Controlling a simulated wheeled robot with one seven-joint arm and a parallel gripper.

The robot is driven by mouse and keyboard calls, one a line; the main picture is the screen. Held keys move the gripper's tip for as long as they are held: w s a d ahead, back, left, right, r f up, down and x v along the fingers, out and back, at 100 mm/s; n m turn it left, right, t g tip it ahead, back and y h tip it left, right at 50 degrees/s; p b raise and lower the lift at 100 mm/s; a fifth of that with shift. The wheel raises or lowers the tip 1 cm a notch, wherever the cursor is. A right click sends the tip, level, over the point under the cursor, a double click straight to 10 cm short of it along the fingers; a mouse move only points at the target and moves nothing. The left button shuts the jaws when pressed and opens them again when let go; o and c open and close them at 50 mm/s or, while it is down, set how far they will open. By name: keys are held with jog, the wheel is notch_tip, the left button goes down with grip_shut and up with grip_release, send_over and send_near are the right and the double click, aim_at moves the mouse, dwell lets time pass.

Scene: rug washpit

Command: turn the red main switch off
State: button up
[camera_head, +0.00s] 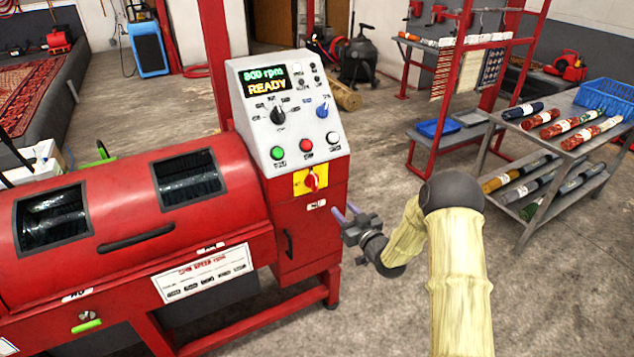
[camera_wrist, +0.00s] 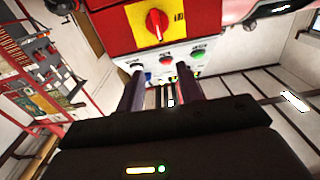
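The red main switch (camera_head: 312,180) is a round red knob on a yellow plate, low on the front of the machine's control box. It also shows near the top of the wrist view (camera_wrist: 157,24), with its handle roughly upright. My gripper (camera_head: 345,213) is just right of the control box and a little below the switch, not touching it. In the wrist view my gripper's two dark fingers (camera_wrist: 162,88) stand apart with nothing between them. The display (camera_head: 268,79) on the grey panel reads 900 rpm and READY.
Above the switch the panel has a green button (camera_head: 278,153), a red button (camera_head: 306,145), a white button (camera_head: 333,138), a black knob (camera_head: 278,115) and a blue knob (camera_head: 322,107). A grey rack (camera_head: 540,170) with rolled rugs stands right. The floor between is clear.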

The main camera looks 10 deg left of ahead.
aim_at(316, 179)
jog(key=shift+w, duration=0.15)
jog(key=p+x, duration=0.1)
jog(key=x, duration=1.6)
jog(key=shift+a, duration=0.15)
grip_shut()
